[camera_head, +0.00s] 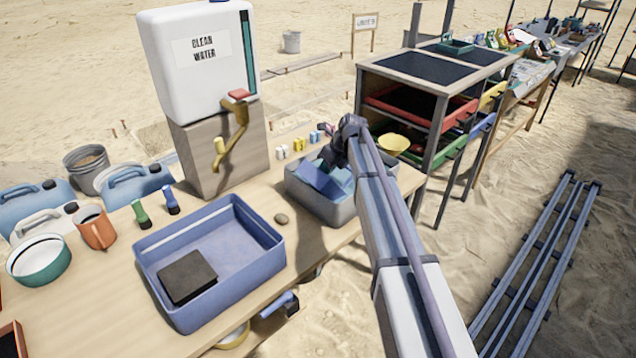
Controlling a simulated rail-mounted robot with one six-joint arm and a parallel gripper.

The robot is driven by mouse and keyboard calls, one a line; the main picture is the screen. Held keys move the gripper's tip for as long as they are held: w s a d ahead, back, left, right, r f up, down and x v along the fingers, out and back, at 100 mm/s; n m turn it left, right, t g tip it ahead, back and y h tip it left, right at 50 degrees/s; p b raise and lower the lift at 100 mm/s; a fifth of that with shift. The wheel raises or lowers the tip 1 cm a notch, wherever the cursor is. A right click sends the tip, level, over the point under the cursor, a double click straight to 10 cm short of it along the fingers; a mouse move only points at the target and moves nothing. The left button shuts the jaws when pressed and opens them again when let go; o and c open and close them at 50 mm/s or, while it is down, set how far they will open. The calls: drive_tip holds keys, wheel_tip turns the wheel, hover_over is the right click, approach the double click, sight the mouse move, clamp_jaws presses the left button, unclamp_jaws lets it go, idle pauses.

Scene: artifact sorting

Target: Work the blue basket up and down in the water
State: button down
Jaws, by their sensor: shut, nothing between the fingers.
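A grey tub (346,213) stands at the right end of the wooden table. Blue shapes (322,182) inside it look like the blue basket, tilted and partly covered by my arm. I cannot make out water in the tub. My gripper (332,158) points down over the tub's far side, close to the blue shapes. It is shut with nothing held. Its fingertips are small and dark, and I cannot tell whether they touch the basket.
A blue-violet basin (240,225) with a dark block (187,277) stands left of the tub, a stone (281,219) between them. A white clean-water tank (200,60) stands behind on a block. A rack (440,90) with coloured trays is at right. Brushes, mug and jugs crowd the left.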

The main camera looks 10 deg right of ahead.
drive_tip(key=shift+w+a+r+p, duration=0.2)
drive_tip(key=shift+w+a, duration=0.1)
drive_tip(key=shift+w, duration=0.15)
drive_tip(key=shift+w+a+r+p, duration=0.1)
drive_tip(key=shift+w+a+p, duration=0.15)
drive_tip(key=shift+w, duration=0.2)
idle(3.2)
drive_tip(key=shift+s, duration=0.1)
drive_tip(key=shift+s+d+f+b, duration=0.35)
drive_tip(key=shift+s+d, duration=0.25)
drive_tip(key=shift+s, duration=0.25)
drive_tip(key=shift+s+d+f+b, duration=0.3)
drive_tip(key=shift+s+d, duration=0.25)
drive_tip(key=shift+s, duration=0.25)
idle(2.0)
